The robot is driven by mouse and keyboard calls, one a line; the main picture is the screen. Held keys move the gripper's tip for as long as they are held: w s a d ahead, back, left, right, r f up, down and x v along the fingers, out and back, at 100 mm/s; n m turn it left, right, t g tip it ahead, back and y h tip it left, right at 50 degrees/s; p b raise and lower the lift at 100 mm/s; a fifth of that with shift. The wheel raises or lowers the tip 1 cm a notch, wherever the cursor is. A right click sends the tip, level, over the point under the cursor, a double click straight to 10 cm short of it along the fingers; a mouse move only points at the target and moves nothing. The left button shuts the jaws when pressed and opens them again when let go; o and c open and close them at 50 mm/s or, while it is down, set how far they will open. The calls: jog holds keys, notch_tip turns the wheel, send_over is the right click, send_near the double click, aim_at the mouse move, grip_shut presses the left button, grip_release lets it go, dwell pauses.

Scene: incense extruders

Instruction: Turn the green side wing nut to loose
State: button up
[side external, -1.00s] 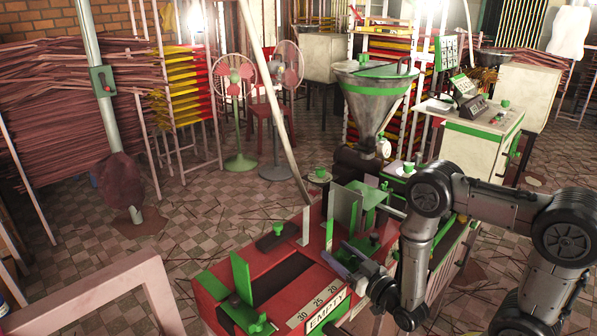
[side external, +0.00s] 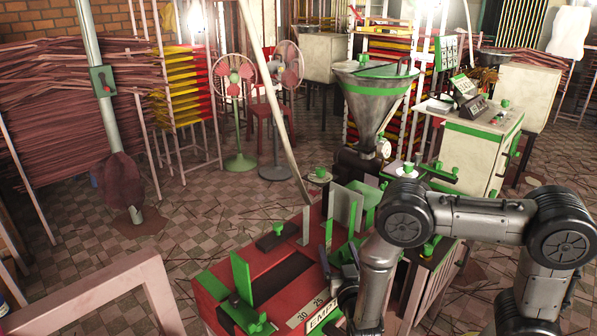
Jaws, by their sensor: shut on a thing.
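My gripper (side external: 338,264) is low over the red extruder table (side external: 281,263), right of the dark slot, with its fingers pointing up and away from the camera. Its two dark fingers stand on either side of a small green part, which I take to be the green side wing nut (side external: 341,256). The jaws are shut on it. My wrist and forearm hide the table just to the right, and the nut's exact angle is too small to tell.
A green upright plate (side external: 241,277) and another green knob (side external: 260,325) stand at the table's front left. A pale upright plate (side external: 345,207) and the steel hopper (side external: 374,100) are behind my gripper. The number strip (side external: 305,317) lies close in front.

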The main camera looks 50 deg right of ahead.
jog(key=m+g+h, duration=0.2)
jog(key=shift+s+d+f+g+h, duration=0.15)
jog(key=shift+s+d+g+h, duration=0.05)
jog(key=shift+d+g+h, duration=0.15)
jog(key=v, duration=1.4)
notch_tip(320, 180, up, 11)
jog(key=w, duration=0.1)
jog(key=w+d+r+n+t+y, duration=0.2)
jog(key=w+r+t+y, duration=0.1)
jog(key=w, duration=0.3)
jog(key=w+d+r+n+t+y, duration=0.3)
jog(key=w+y, duration=0.2)
jog(key=w, duration=0.1)
jog(key=w+d+r+n+t+y, duration=0.2)
jog(key=w+r+n+t+y, duration=0.1)
jog(key=w+y, duration=0.2)
jog(key=shift+w+d, duration=0.25)
jog(key=shift+w, duration=0.75)
jog(key=shift+r, duration=0.1)
